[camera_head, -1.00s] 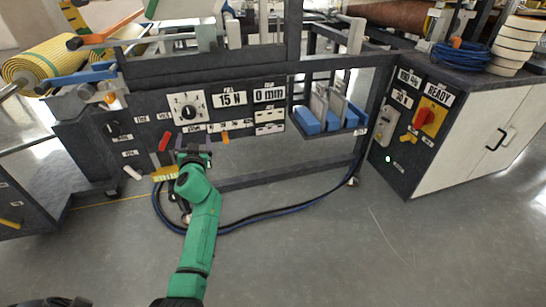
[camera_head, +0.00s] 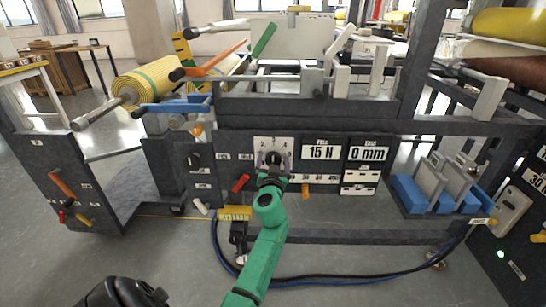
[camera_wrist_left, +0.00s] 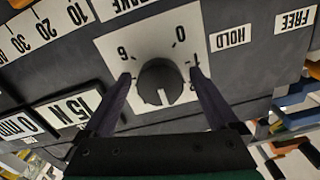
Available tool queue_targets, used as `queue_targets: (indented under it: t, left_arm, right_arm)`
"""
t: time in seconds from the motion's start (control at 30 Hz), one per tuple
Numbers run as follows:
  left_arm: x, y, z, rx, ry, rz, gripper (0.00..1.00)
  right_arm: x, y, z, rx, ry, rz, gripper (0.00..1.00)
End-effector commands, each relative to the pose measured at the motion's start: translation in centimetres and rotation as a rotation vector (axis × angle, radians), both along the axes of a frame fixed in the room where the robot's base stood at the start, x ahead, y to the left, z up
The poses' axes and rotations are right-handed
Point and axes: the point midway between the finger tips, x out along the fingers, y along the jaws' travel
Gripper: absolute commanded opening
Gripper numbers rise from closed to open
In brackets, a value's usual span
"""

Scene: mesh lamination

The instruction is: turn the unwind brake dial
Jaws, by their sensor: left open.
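The brake dial is a black round knob (camera_wrist_left: 160,85) on a white numbered plate (camera_wrist_left: 182,28), upside down in the left wrist view. A pale line on the knob points to the lower edge of that picture. In the head view the white dial plate (camera_head: 273,146) is on the dark front panel, its knob partly covered by my gripper. My left gripper (camera_head: 272,168) is at the dial. In the left wrist view its two dark fingers (camera_wrist_left: 160,76) are apart, one on each side of the knob. Whether they touch it I cannot tell. My right gripper is not in view.
The 15 N display (camera_head: 320,152) and 0 mm display (camera_head: 369,155) are right of the dial. A red lever (camera_head: 241,183) and an orange lever (camera_head: 305,191) stick out nearby. A blue-padded rack (camera_head: 409,193) is further right. Cables lie below on the floor.

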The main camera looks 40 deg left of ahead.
Motion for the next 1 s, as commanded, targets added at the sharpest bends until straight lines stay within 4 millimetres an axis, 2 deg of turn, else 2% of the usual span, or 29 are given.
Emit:
queue_targets:
  t: [0.07, 0.2, 0.27, 0.3, 0.67, 1.0]
  left_arm:
    - [0.0, 0.0, 0.0, 0.0, 0.0, 0.0, 0.9]
    - [0.0, 0.0, 0.0, 0.0, 0.0, 0.0, 0.36]
    - [0.0, 0.0, 0.0, 0.0, 0.0, 0.0, 0.13]
    - [0.0, 0.0, 0.0, 0.0, 0.0, 0.0, 0.07]
    - [0.0, 0.0, -0.1, 0.045, 0.034, 0.0, 0.08]
    - [0.0, 0.0, -0.2, 0.227, 0.174, 0.0, 0.08]
  right_arm:
    - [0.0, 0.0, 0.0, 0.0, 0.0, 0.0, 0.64]
    - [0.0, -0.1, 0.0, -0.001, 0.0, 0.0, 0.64]
    - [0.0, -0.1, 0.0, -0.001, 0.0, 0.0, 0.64]
    - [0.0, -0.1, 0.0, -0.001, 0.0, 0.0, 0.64]
    - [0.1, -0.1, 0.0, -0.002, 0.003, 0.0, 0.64]
    - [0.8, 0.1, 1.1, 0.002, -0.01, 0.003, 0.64]
